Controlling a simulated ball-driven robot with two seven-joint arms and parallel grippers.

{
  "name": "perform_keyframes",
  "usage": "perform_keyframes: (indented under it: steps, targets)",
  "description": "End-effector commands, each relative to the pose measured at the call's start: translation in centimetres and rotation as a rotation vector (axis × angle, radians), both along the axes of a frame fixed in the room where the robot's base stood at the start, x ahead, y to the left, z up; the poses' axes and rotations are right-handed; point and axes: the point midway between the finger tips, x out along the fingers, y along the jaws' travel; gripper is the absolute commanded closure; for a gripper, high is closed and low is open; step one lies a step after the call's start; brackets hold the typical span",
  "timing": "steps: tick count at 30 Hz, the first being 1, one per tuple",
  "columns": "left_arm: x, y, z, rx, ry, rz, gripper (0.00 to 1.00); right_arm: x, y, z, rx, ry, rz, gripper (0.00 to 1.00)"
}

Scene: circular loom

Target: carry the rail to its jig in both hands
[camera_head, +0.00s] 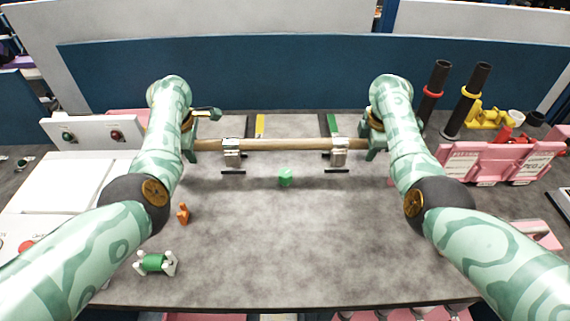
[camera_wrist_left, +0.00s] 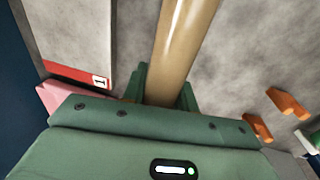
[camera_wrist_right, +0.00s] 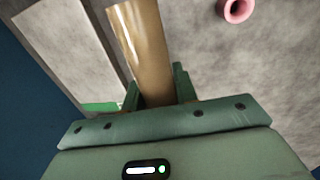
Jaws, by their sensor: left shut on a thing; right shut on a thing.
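The rail (camera_head: 285,144) is a long tan rod, held level across the back part of the table. My left gripper (camera_head: 197,145) is shut on its left end, and my right gripper (camera_head: 370,144) is shut on its right end. The rail also shows between the jaws in the left wrist view (camera_wrist_left: 183,45) and the right wrist view (camera_wrist_right: 142,55). Two silver stands with dark feet, a left one (camera_head: 232,158) and a right one (camera_head: 338,158), look like the jig. The rail lines up with their tops; I cannot tell whether it rests in them.
A green block (camera_head: 285,177) lies in front of the rail. An orange piece (camera_head: 183,213) and a green roller with white ends (camera_head: 154,262) lie at left. Pink bins (camera_head: 485,163) and dark upright tubes (camera_head: 467,100) stand at right. The front middle of the table is clear.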

Motion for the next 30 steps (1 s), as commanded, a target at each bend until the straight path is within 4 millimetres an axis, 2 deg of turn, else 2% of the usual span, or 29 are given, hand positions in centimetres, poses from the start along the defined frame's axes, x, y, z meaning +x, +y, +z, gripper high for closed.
perform_keyframes:
  steps: [1,11,12,14,30]
  targets:
    - [0.07,-1.39,-0.04,-0.022,-0.003,-0.015,1.0,0.09,1.32,0.03,0.022,-0.005,0.013,1.0]
    - [0.06,-1.39,-0.1,-0.022,-0.003,-0.014,1.0,0.11,1.31,-0.01,0.022,-0.006,0.012,1.0]
    - [0.0,-1.4,-0.21,-0.022,-0.001,-0.015,0.63,0.04,1.34,-0.13,0.023,-0.003,0.012,0.63]
    - [0.0,-1.3,-0.21,-0.021,-0.001,-0.014,0.49,0.04,1.25,-0.12,0.021,-0.003,0.012,0.49]
    - [0.0,-0.85,0.3,-0.013,-0.002,-0.009,0.49,0.02,0.78,-0.09,0.014,-0.002,0.009,0.49]
